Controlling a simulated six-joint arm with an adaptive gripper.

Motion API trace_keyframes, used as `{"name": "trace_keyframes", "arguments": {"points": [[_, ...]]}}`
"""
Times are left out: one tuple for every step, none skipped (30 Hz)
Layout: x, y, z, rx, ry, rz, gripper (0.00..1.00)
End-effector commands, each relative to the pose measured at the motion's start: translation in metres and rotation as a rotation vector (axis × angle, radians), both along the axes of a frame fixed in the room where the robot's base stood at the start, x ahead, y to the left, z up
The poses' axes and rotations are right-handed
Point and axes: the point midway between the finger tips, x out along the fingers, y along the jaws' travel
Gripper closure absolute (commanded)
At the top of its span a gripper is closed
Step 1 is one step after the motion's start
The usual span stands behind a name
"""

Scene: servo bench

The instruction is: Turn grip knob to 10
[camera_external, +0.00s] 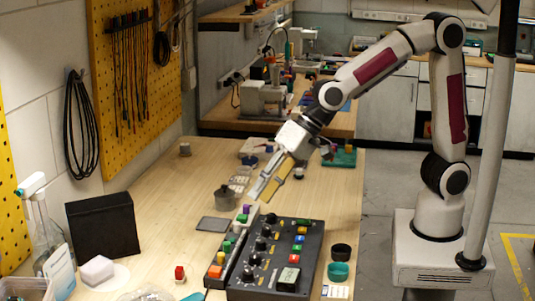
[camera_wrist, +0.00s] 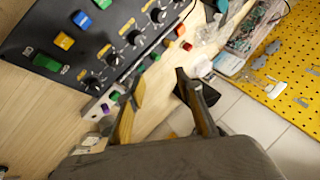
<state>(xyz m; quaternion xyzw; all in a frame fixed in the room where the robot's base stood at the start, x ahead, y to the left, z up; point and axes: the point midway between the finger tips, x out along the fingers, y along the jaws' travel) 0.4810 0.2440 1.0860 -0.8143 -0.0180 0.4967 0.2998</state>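A dark control panel (camera_external: 275,260) lies on the bench, with a row of black knobs (camera_external: 260,244) along its left side and coloured buttons to their right. In the wrist view the panel (camera_wrist: 103,22) fills the upper left, and the knobs (camera_wrist: 135,38) run diagonally with pale dial marks. The labels are too small to read, so I cannot tell which one is the grip knob or its setting. My gripper (camera_external: 260,196) is above the far end of the panel, tilted downward. In the wrist view my gripper (camera_wrist: 160,78) has its fingers apart, with nothing between them.
A narrow strip with coloured buttons (camera_external: 215,271) runs along the panel's left side. A grey pot (camera_external: 225,198) and a dark flat pad (camera_external: 213,224) lie left of my gripper.

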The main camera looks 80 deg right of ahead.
Motion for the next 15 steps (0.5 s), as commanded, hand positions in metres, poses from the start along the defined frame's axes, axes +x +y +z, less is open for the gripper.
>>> {"name": "trace_keyframes", "arguments": {"points": [[-0.003, -0.005, -0.004, -0.041, 0.003, 0.027, 0.65], [-0.005, -0.009, -0.006, -0.068, 0.006, 0.044, 0.65], [-0.007, -0.014, -0.009, -0.103, 0.01, 0.065, 0.65], [-0.009, -0.018, -0.012, -0.13, 0.013, 0.082, 0.65], [-0.011, -0.022, -0.014, -0.158, 0.015, 0.097, 0.65], [-0.013, -0.028, -0.017, -0.194, 0.019, 0.117, 0.65], [-0.014, -0.033, -0.019, -0.223, 0.023, 0.133, 0.65], [-0.016, -0.038, -0.02, -0.251, 0.026, 0.147, 0.65], [-0.018, -0.044, -0.023, -0.288, 0.031, 0.164, 0.65], [-0.019, -0.049, -0.024, -0.317, 0.033, 0.178, 0.65], [-0.02, -0.054, -0.025, -0.344, 0.037, 0.189, 0.65], [-0.021, -0.061, -0.027, -0.378, 0.042, 0.204, 0.65], [-0.022, -0.066, -0.028, -0.403, 0.046, 0.214, 0.65], [-0.023, -0.07, -0.028, -0.424, 0.05, 0.221, 0.65], [-0.024, -0.076, -0.029, -0.452, 0.056, 0.232, 0.65]]}}
